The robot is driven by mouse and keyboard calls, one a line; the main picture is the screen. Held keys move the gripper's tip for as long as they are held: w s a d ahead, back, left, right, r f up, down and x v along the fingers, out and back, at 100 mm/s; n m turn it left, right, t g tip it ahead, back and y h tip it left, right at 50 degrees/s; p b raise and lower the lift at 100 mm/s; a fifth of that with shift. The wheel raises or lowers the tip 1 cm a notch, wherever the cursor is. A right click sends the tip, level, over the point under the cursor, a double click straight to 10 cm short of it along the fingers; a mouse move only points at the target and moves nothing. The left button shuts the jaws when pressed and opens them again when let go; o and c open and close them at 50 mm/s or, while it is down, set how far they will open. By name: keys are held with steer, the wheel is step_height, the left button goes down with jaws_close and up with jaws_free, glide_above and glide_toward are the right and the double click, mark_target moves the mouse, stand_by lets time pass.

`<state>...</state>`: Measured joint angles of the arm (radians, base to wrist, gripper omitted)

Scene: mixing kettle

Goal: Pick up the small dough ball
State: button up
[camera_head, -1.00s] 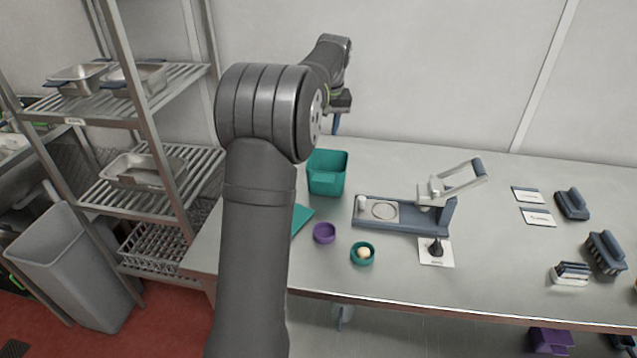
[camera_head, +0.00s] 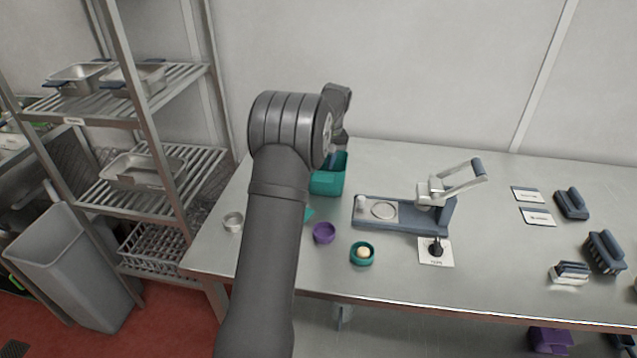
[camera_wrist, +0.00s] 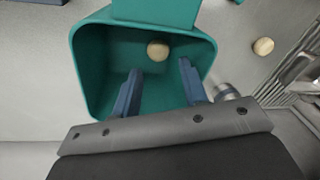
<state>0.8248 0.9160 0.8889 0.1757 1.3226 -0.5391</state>
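In the wrist view, a small pale dough ball (camera_wrist: 157,50) lies inside a teal bin (camera_wrist: 91,70). My gripper (camera_wrist: 160,86) is open, its two blue fingers apart and pointing into the bin's mouth. Nothing is between the fingers, and the ball shows beyond their tips; the exact height gap cannot be told. A second pale ball (camera_wrist: 263,46) lies outside the bin, on the table. In the head view the bin (camera_head: 329,182) stands behind my arm, which hides most of the gripper. Another pale ball (camera_head: 363,252) sits in a small teal bowl (camera_head: 362,262).
A purple bowl (camera_head: 324,233) stands near the teal bowl. A blue-grey press (camera_head: 400,224) with a raised handle is to the right. A silver ring (camera_head: 233,221) is left of my arm, and it shows beside the bin in the wrist view (camera_wrist: 226,92). Metal shelves stand left.

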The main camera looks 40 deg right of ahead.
steer(key=shift+w+a+f, duration=0.1)
steer(key=shift+w+f, duration=0.1)
steer(key=shift+f, duration=1.2)
steer(key=shift+w+a+f, duration=0.1)
steer(key=shift+w+f, duration=0.1)
steer(key=shift+f, duration=1.2)
steer(key=c, duration=0.7)
